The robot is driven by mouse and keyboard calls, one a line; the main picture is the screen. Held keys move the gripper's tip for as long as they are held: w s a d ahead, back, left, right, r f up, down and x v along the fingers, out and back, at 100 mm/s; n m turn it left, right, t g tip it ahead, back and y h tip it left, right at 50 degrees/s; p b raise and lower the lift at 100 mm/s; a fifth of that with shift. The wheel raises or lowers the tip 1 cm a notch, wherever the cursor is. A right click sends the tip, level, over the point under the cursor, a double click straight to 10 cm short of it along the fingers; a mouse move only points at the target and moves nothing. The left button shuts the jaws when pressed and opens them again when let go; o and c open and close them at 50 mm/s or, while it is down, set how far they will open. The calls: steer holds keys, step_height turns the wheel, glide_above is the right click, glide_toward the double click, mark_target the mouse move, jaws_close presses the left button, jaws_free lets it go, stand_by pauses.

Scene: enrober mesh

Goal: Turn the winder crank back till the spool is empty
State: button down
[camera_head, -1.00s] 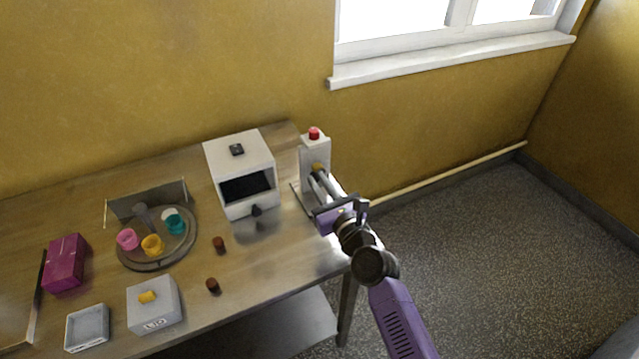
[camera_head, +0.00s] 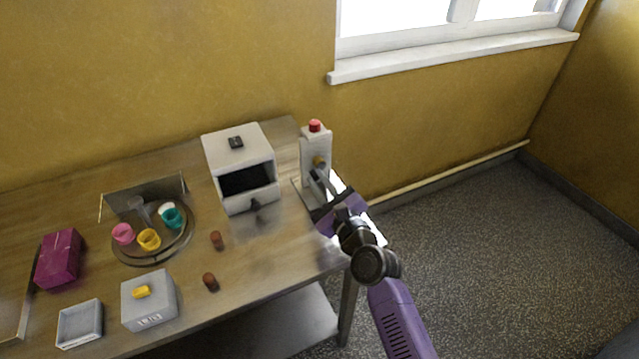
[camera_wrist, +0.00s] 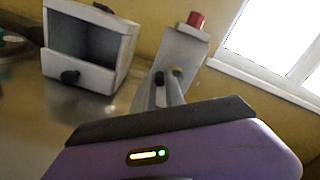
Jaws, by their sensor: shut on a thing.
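The winder (camera_head: 315,150) is an upright light-grey post with a red knob (camera_head: 314,125) on top, at the right end of the table. It also shows in the wrist view (camera_wrist: 182,55). A yellow-brown hub (camera_head: 319,161) sits on its face, and a grey crank arm (camera_wrist: 174,90) reaches from there toward my gripper (camera_head: 327,203). My gripper is shut on the crank; its fingers and the grip itself are mostly hidden behind the purple gripper body. I cannot tell how much is wound on the spool.
A white open-fronted box (camera_head: 241,165) with a dark knob stands left of the winder. A round tray (camera_head: 150,255) holds coloured cups. Two brown pieces (camera_head: 216,240), a grey box (camera_head: 150,308), a shallow dish (camera_head: 79,335) and a magenta box (camera_head: 58,258) lie further left. Floor is clear at right.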

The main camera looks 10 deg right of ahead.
steer(key=n+b, duration=0.1)
steer(key=f+n, duration=0.1)
steer(key=n, duration=0.1)
steer(key=n+b, duration=0.1)
steer(key=shift+d+f+n+b, duration=0.1)
steer(key=shift+f+n+b, duration=0.15)
steer(key=shift+n+b, duration=0.1)
steer(key=n+b, duration=0.2)
steer(key=n, duration=0.1)
steer(key=f+n+b, duration=0.1)
steer(key=shift+w+d+n, duration=0.15)
steer(key=shift+d+n, duration=0.1)
steer(key=shift+d, duration=0.15)
steer(key=n+b, duration=0.3)
steer(key=shift+w+d+f+n, duration=0.1)
steer(key=shift+d+f+n, duration=0.1)
steer(key=shift+d+n, duration=0.15)
steer(key=n+b, duration=0.2)
steer(key=n, duration=0.1)
steer(key=shift+w+d+b, duration=0.15)
steer(key=shift+d+b, duration=0.2)
steer(key=shift+b, duration=0.05)
steer(key=shift+d+n+b, duration=0.2)
steer(key=shift+n+b, duration=0.45)
steer(key=shift+n, duration=0.3)
steer(key=shift+r, duration=0.1)
steer(key=c, duration=1.4)
jaws_free()
